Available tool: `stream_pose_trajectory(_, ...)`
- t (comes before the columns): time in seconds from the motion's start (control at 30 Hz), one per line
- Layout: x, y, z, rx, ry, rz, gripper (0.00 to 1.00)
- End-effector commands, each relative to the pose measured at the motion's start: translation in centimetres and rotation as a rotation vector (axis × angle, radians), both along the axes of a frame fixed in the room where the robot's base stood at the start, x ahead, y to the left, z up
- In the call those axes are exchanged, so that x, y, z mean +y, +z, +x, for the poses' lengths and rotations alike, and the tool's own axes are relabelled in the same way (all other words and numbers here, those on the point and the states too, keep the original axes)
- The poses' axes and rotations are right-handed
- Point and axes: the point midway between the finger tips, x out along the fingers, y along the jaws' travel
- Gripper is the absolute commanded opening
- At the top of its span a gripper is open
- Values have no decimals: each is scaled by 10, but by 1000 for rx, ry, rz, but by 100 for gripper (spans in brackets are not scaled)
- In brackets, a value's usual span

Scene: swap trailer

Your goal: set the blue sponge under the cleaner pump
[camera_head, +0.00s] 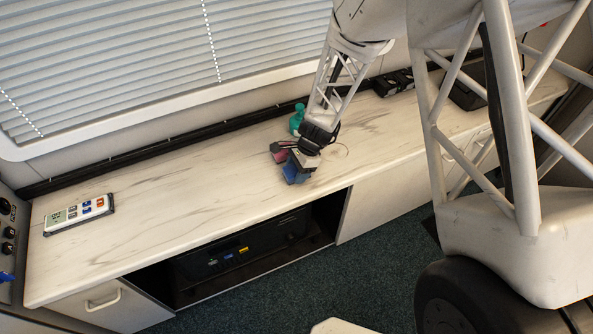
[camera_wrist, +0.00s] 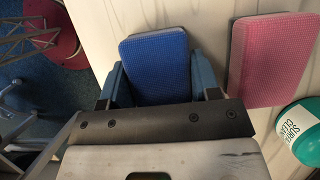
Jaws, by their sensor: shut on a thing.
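The blue sponge (camera_wrist: 157,62) is between the two blue-grey fingers of my gripper (camera_wrist: 160,80), which is shut on it. In the head view the blue sponge (camera_head: 292,173) is below my gripper (camera_head: 300,165), near the counter's front edge. I cannot tell whether it touches the counter. The teal cleaner pump (camera_head: 297,117) stands behind my gripper, partly hidden by my arm. In the wrist view the cleaner bottle (camera_wrist: 308,135) shows at the right edge, with a white label. Its pump head is not clear.
A pink sponge (camera_wrist: 272,60) lies beside the blue one, close to the bottle; it also shows in the head view (camera_head: 279,148). The marble-look counter (camera_head: 180,195) is clear to the left, up to a remote-like panel (camera_head: 79,214). Black items (camera_head: 393,82) stand at the back right.

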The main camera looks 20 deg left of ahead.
Motion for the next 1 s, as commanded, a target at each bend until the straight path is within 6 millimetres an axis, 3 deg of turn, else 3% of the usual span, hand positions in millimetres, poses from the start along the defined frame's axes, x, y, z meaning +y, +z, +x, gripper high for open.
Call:
stream_pose_trajectory(0.37,0,33,0,-2,0,2,31)
stream_pose_trajectory(1.0,-62,43,-83,-1,0,1,31)
